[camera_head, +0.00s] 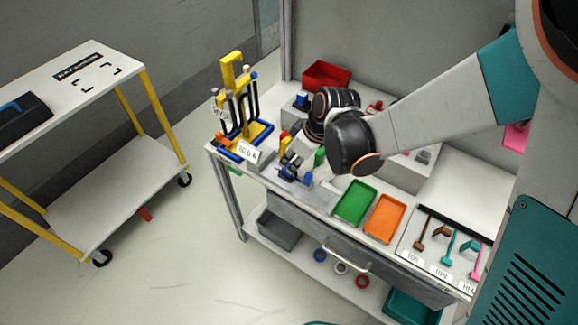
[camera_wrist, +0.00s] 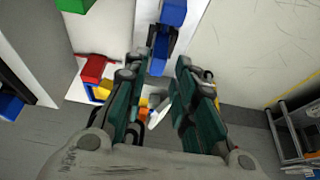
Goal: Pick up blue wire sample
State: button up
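I cannot tell for certain which thing is the blue wire sample. In the head view, a blue ring (camera_head: 320,254) lies on the lower shelf of the workbench, beside a white ring and a red ring. A blue and dark fixture (camera_head: 296,173) stands on the bench top. In the wrist view, my gripper (camera_wrist: 158,68) has its two teal fingers apart, with nothing held between them. A blue part (camera_wrist: 159,45) shows beyond the fingertips, apparently on the bench.
A green tray (camera_head: 355,203) and an orange tray (camera_head: 384,217) lie right of the blue fixture. A yellow stand (camera_head: 232,75) with dark U-shaped wires stands at the bench's left corner. A red bin (camera_head: 326,75) is at the back. A white cart (camera_head: 60,80) stands left, across open floor.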

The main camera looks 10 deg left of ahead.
aim_at(288, 165)
jog(key=b+x, duration=0.2)
jog(key=x, duration=0.2)
jog(key=shift+w+a+f, duration=0.2)
jog(key=shift+w+f, duration=0.05)
jog(key=shift+f, duration=0.05)
jog(key=shift+c, duration=0.6)
grip_shut()
jog(key=shift+r, duration=0.15)
